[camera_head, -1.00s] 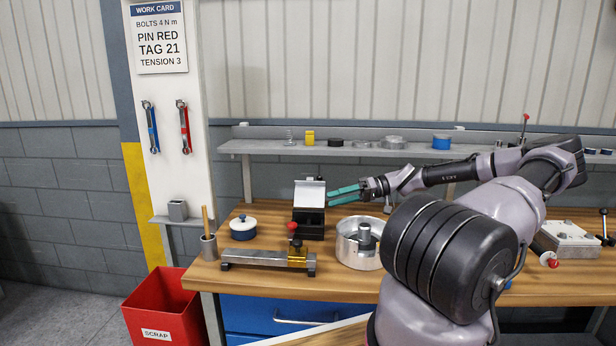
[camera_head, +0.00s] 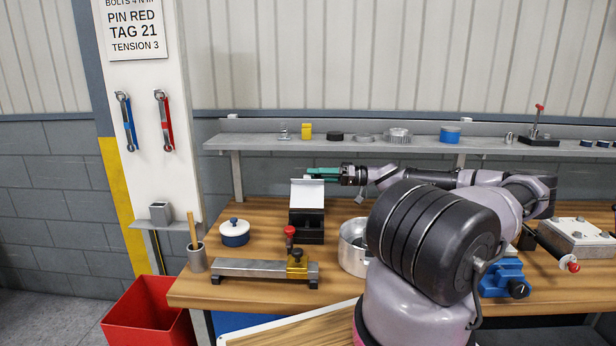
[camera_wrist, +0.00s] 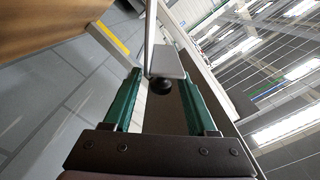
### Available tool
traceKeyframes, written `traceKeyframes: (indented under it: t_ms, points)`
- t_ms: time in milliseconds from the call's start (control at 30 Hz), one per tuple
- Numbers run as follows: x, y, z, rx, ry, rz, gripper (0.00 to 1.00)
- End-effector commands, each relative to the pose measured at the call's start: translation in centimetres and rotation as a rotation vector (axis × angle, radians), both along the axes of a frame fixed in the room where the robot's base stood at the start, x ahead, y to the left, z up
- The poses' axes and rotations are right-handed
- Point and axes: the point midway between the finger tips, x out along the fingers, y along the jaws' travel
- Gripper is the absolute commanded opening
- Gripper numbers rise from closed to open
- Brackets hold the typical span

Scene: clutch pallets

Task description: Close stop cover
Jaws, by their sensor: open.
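A black box (camera_head: 306,226) stands on the workbench with its pale, flat cover (camera_head: 307,193) raised steeply at the back. I take this to be the stop cover. My gripper (camera_head: 316,173), with green fingers, is level at the cover's top edge; I cannot tell whether it touches. In the wrist view my gripper (camera_wrist: 160,76) is open, its two fingers spread apart. A grey plate (camera_wrist: 168,60) with a black round knob (camera_wrist: 165,87) shows between the fingers; I cannot tell whether it belongs to the cover.
A shelf (camera_head: 380,143) with small parts runs behind. A red bin (camera_head: 150,318) stands on the floor at left.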

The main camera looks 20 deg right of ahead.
Motion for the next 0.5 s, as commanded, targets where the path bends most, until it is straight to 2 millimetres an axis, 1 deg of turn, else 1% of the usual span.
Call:
traceKeyframes:
  t_ms: [33,100,200,500]
  points:
    - [0.3,0.7,0.0,0.001,-0.001,0.003,0.58]
    - [0.6,1.5,0.0,0.001,0.000,0.002,0.58]
    - [0.9,2.1,0.0,0.000,0.000,0.000,0.58]
    - [1.0,2.5,0.0,0.000,0.001,0.000,0.58]
